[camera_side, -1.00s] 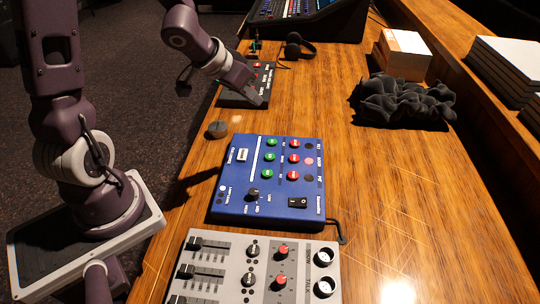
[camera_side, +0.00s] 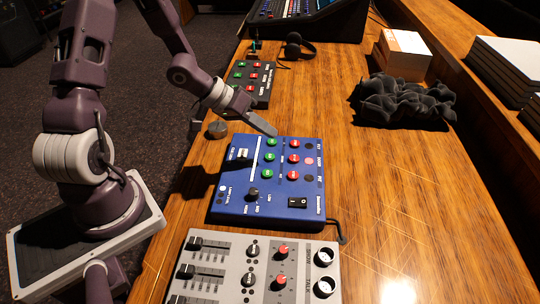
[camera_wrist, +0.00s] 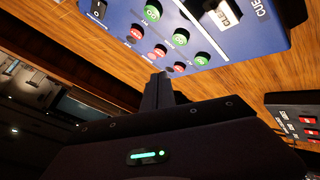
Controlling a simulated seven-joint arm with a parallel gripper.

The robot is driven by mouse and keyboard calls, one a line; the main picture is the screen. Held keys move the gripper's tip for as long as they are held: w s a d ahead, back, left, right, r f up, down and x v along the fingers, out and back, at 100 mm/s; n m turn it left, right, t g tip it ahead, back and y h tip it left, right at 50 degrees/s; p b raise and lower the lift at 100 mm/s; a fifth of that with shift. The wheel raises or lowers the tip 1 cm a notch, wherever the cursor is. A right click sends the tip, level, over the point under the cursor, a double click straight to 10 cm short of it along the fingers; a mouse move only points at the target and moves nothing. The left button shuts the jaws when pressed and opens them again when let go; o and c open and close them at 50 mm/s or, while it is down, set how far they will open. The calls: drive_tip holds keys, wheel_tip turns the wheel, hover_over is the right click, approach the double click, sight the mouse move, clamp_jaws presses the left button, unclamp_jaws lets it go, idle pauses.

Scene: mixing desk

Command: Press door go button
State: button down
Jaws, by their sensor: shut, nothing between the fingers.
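A blue control panel (camera_side: 235,207) lies on the wooden desk, with three green buttons and three red buttons in rows. The far green button (camera_side: 270,142) is closest to my gripper (camera_side: 273,133) in the side view. A middle green button (camera_side: 269,156) and a near green button (camera_side: 267,175) follow toward the camera. In the wrist view the green buttons (camera_wrist: 180,37) carry "GO" lettering; I cannot read which row is the door. My gripper (camera_wrist: 160,78) is shut and empty, its tips by the panel's far edge. I cannot tell their height; no button looks touched.
A black box with red and green buttons (camera_side: 266,95) lies beyond the panel. A grey fader mixer (camera_side: 215,258) sits nearer the camera. A round dark knob-like piece (camera_side: 217,129) is left of my gripper. Crumpled black cloth (camera_side: 403,101) lies right; desk between is clear.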

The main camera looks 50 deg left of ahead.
sight(266, 156)
drive_tip(key=shift+f, duration=2.5)
drive_tip(key=shift+f, duration=0.4)
drive_tip(key=shift+f, duration=0.4)
idle(0.4)
drive_tip(key=shift+r, duration=0.8)
drive_tip(key=shift+r, duration=0.1)
drive_tip(key=shift+r, duration=2.45)
